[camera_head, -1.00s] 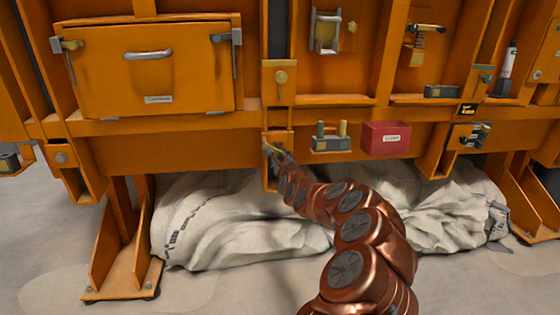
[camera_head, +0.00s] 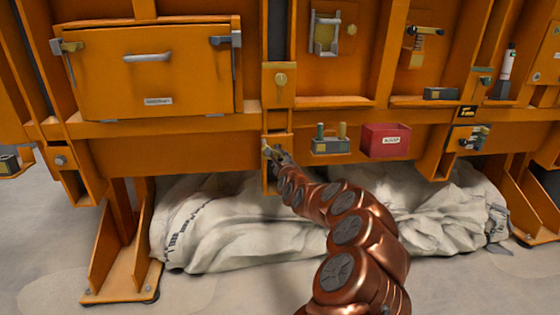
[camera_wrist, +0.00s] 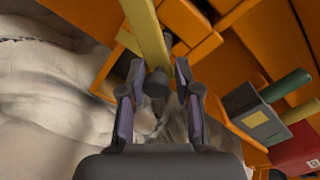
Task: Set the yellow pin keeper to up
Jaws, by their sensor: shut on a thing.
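The yellow pin keeper (camera_wrist: 147,32) is a flat yellow bar with a dark round knob (camera_wrist: 158,83) at its near end in the wrist view. My gripper (camera_wrist: 158,72) has its two fingers on either side of this knob and is shut on it. In the head view, my gripper (camera_head: 277,155) is at the lower bracket of the orange centre post. Only a small yellow patch of the keeper (camera_head: 266,148) shows there beside the gripper. The keeper's pivot and exact angle are hard to make out.
Right of the gripper are a small grey box with green and yellow pegs (camera_head: 331,143) and a red bin (camera_head: 386,141). A closed orange hatch (camera_head: 155,70) is at upper left. Pale sacking (camera_head: 215,225) lies under the orange frame.

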